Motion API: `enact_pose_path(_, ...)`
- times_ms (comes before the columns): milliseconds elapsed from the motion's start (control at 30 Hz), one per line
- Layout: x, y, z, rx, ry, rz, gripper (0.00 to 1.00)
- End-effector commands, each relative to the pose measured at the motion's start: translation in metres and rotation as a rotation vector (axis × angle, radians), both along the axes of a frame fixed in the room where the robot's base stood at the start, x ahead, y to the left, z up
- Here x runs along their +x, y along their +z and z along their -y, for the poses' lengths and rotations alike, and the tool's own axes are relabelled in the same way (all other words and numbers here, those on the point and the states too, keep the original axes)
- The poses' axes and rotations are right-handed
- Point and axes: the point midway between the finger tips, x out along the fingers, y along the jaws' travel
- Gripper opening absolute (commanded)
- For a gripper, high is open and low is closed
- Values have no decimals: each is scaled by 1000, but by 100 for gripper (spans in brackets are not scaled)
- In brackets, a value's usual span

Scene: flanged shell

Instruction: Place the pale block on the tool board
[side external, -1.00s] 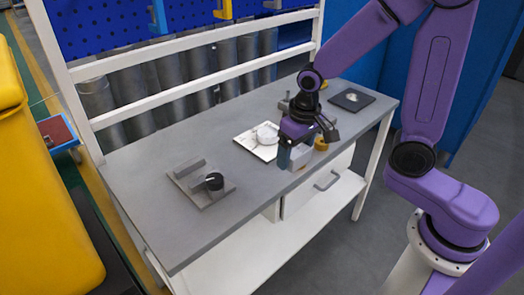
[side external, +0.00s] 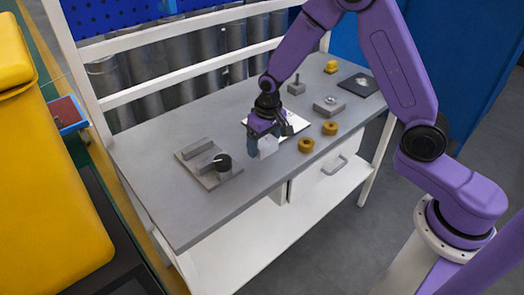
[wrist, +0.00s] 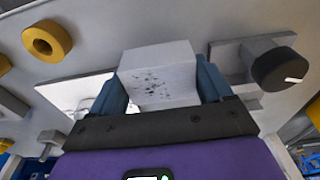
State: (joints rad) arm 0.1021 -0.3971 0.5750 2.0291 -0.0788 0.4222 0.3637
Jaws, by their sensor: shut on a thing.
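The pale block (side external: 267,148) is held between the blue fingers of my gripper (side external: 263,143). In the wrist view the block (wrist: 158,72) shows a dark-speckled face, and a finger presses each side. The block appears to be above the table, in front of the white plate (side external: 292,126), which my gripper partly hides. To its left lies a grey board (side external: 194,167) with a raised bar and a black knob (side external: 222,163). The grey board (wrist: 228,60) also shows in the wrist view, right of the block. I cannot tell for certain which plate is the tool board.
Two yellow rings (side external: 306,145) (side external: 330,128) and a grey block (side external: 328,106) lie to the right. Farther back are a grey pegged block (side external: 296,87), a yellow part (side external: 331,67) and a black plate (side external: 370,86). The table's front left (side external: 185,220) is clear.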

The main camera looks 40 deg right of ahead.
Motion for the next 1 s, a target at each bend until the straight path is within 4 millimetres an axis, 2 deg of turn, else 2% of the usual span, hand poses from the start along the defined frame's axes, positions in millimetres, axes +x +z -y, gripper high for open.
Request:
enact_pose_path(167,8,-10,-1,0,0,1,33)
enact_pose_path(300,7,-30,-1,-1,1,-1,33)
enact_pose_path(400,7,-37,-1,0,0,1,33)
enact_pose_path(833,7,-41,-1,0,0,1,33)
enact_pose_path(867,7,-42,-1,0,0,0,85)
enact_pose_path(900,7,-41,-1,0,0,1,98)
enact_pose_path(1000,6,-41,-1,0,0,1,100)
